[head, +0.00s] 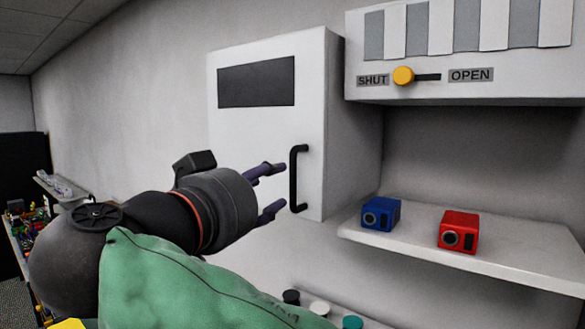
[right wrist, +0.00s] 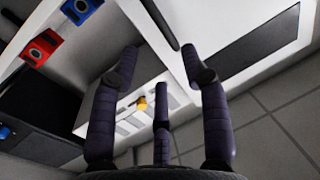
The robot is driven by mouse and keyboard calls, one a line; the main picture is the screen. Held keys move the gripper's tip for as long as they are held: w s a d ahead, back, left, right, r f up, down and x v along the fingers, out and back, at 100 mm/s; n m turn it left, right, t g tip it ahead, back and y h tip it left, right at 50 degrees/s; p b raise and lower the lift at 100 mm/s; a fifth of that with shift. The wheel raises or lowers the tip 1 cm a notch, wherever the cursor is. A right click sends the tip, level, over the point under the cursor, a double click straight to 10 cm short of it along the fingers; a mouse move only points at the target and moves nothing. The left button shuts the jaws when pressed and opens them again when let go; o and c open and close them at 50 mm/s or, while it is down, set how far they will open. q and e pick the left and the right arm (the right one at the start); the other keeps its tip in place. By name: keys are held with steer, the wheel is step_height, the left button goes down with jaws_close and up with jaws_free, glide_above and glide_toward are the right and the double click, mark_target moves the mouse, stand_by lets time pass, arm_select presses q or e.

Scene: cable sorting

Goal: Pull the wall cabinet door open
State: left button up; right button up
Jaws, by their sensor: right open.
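The white wall cabinet (head: 262,130) hangs on the wall, its door shut, with a dark panel on the upper front. Its black vertical bar handle (head: 294,180) sits low near the door's right edge. My right gripper (head: 276,188) is open just left of the handle, fingers pointing at it, with a small gap visible. In the right wrist view the handle (right wrist: 160,22) lies beyond and between the spread fingertips of the gripper (right wrist: 160,68), nothing between them. Whether any finger touches the handle is not clear. My left gripper is not in view.
Right of the cabinet, a shelf (head: 480,262) holds a blue box (head: 381,214) and a red box (head: 458,231). Above is a unit with a yellow knob (head: 403,76) at SHUT. A green padded shape (head: 190,285) fills the lower foreground. Wall left of the cabinet is bare.

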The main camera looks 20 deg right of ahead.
mark_target(294, 175)
steer(key=p+x, duration=0.2)
steer(key=x, duration=0.8)
steer(key=shift+w+d+f, duration=0.1)
steer(key=shift+w+f, duration=0.05)
steer(key=shift+w, duration=0.15)
steer(key=shift+c, duration=0.3)
jaws_close()
